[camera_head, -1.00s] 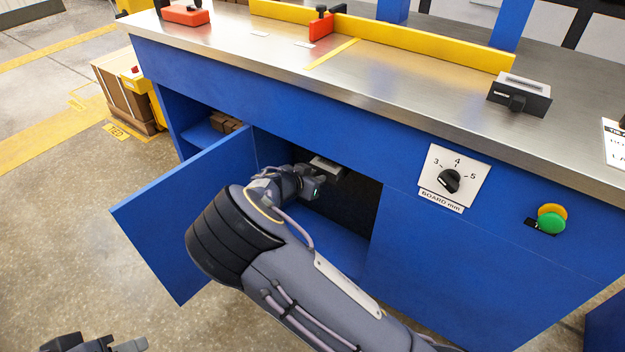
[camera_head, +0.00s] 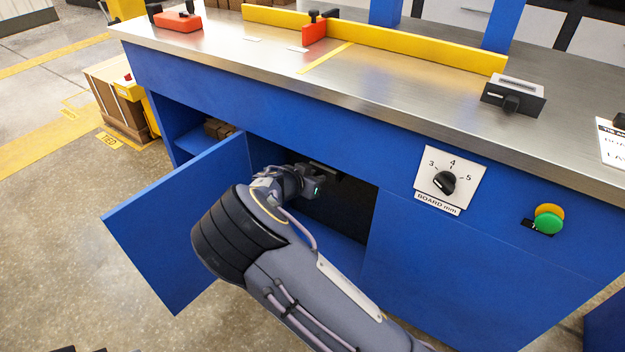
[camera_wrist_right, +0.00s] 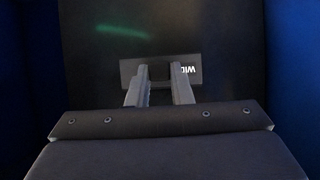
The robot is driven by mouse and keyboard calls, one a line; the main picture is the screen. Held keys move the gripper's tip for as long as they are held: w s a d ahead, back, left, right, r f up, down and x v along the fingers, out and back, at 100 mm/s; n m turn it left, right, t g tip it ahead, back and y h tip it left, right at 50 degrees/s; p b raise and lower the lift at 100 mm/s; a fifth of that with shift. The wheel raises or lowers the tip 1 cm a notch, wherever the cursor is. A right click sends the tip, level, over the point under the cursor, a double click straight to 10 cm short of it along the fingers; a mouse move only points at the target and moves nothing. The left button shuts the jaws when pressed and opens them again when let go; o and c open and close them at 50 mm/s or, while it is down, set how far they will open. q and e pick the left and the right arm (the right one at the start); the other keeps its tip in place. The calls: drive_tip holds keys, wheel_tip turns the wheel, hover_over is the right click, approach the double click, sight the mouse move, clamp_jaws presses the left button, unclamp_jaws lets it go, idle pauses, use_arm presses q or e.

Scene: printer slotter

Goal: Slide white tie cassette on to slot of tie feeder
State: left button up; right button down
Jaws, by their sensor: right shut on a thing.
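My right gripper (camera_head: 316,184) reaches into the open cabinet under the bench. In the right wrist view, its two fingers (camera_wrist_right: 159,90) are shut on a flat grey block (camera_wrist_right: 160,67) with white lettering, partly readable as "WID". The block looks dark in the shadow; I take it to be the tie cassette, but its colour is unclear. In the head view only a thin edge of the block (camera_head: 323,168) shows, near the top of the opening. I cannot make out the feeder slot. Only dark tips of my left gripper (camera_head: 68,350) show at the bottom edge.
The blue cabinet door (camera_head: 180,225) stands open to the left. The opening's blue side wall and upper edge are close around my right wrist. A dial labelled BOARD mm (camera_head: 445,182) and a green button (camera_head: 548,221) are right of the opening. Brown boxes (camera_head: 219,129) sit in the left compartment.

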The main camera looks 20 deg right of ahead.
drive_tip(key=shift+w+d+b, duration=0.35)
drive_tip(key=shift+d, duration=0.15)
idle(0.8)
drive_tip(key=c, duration=1.2)
unclamp_jaws()
drive_tip(key=shift+a, duration=0.1)
